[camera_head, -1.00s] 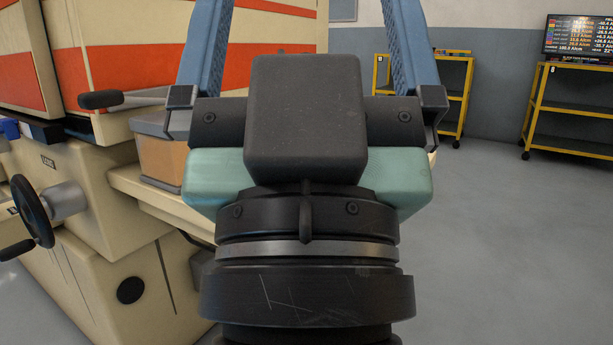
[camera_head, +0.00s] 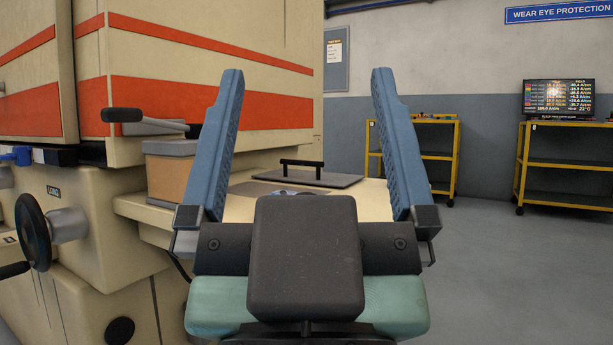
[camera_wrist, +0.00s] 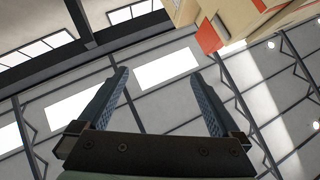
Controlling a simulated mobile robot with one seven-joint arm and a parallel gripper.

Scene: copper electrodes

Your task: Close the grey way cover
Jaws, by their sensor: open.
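The grey way cover (camera_head: 335,180) looks like a flat dark grey plate with a black bar handle (camera_head: 302,164) on top. It lies on the cream machine table (camera_head: 240,208), seen between my fingers in the head view. A second grey flat area (camera_head: 262,189) shows to its left, partly hidden by my gripper. My gripper (camera_head: 307,72) is open and empty, fingers pointing up, nearer to the camera than the cover and apart from it. In the wrist view my gripper (camera_wrist: 160,73) is open against the ceiling, and the cover is not seen there.
The large cream machine with orange stripes (camera_head: 200,100) fills the left. A tan box with a grey lid (camera_head: 168,172), a black-tipped lever (camera_head: 122,115) and a handwheel (camera_head: 33,230) project from it. Yellow shelves (camera_head: 570,165) stand behind at right. Grey floor at right is clear.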

